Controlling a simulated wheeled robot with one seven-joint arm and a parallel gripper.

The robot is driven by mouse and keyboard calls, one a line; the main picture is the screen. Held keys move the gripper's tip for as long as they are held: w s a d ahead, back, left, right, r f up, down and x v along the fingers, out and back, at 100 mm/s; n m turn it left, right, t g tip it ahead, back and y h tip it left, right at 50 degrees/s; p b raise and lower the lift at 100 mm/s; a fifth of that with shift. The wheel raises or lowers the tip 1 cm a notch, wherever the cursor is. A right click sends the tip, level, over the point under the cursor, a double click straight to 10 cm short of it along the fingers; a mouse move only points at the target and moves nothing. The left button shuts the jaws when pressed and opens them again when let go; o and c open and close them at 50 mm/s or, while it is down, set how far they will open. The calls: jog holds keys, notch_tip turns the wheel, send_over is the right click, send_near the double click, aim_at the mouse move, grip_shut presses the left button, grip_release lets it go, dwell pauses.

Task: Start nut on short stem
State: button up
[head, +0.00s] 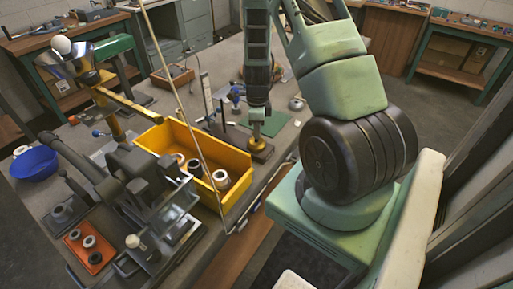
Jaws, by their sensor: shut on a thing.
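My gripper (257,118) points straight down at the table's right side, near its edge. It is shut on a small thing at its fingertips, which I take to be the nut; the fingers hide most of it. Directly below is a brass-coloured upright piece (257,138), perhaps the short stem, on a dark square block (260,151). The view is too small to tell whether the nut touches the stem or any thread is engaged.
A yellow bin (222,150) with several rings stands left of the gripper. An orange tray (90,250) with rings, a dark clamping fixture (150,190) and a blue bowl (35,163) lie farther left. A green mat (285,124) lies by the gripper. A thin pole crosses the bin.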

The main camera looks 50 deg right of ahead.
jog(key=shift+f+b, duration=0.6)
jog(key=shift+f, duration=0.4)
jog(key=shift+o, duration=0.2)
jog(key=shift+f, duration=0.15)
jog(key=shift+s+f, duration=0.1)
jog(key=shift+f, duration=0.1)
grip_shut()
jog(key=shift+a, duration=0.1)
jog(key=m+p, duration=0.1)
jog(key=m, duration=0.2)
jog(key=m+p, duration=0.1)
jog(key=m, duration=0.2)
jog(key=shift+m, duration=0.4)
